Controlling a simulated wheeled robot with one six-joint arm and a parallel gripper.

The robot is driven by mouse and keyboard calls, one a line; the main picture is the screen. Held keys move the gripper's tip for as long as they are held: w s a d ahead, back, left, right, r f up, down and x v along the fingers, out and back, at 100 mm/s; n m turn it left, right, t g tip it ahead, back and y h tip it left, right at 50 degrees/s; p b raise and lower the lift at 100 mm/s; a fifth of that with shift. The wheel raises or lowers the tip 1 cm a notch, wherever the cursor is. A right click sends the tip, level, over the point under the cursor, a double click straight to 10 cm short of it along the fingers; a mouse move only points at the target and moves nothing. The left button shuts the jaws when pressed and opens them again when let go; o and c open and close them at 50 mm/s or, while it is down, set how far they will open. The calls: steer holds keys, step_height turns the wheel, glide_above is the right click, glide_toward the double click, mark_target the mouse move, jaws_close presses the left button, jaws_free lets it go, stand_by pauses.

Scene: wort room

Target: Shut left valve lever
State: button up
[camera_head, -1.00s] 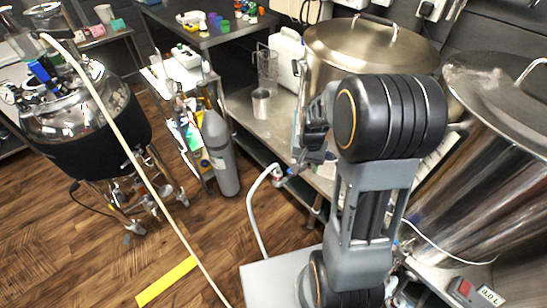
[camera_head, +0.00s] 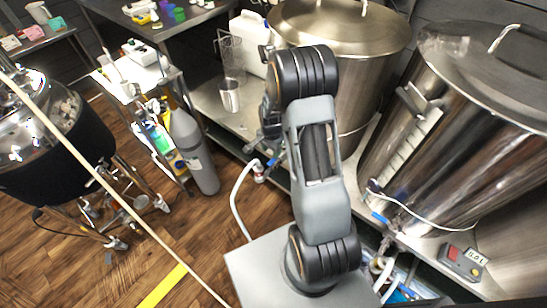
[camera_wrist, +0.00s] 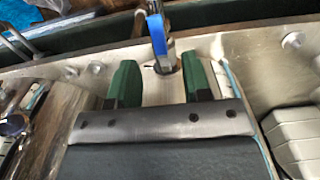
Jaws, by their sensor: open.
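The left valve has a blue lever (camera_wrist: 156,35), seen in the wrist view standing almost straight up the picture at the top middle. In the head view the left valve's blue lever (camera_head: 276,161) shows small beside my arm, near the end of a white hose. My gripper (camera_wrist: 158,72) has two dark green fingers spread apart, one on each side of the lever's lower end. No contact with the lever is visible. In the head view my arm mostly hides the gripper. The left steel pot (camera_head: 365,85) stands behind my arm.
The right steel pot (camera_head: 455,130) has its own valve with a blue lever (camera_head: 380,218). A white hose (camera_head: 238,200) hangs from the left valve. A metal cup (camera_head: 229,95) stands on the steel bench. A grey gas cylinder (camera_head: 197,155) stands left on the wood floor.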

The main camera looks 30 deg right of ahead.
mark_target(272, 160)
steer(key=shift+f, duration=2.8)
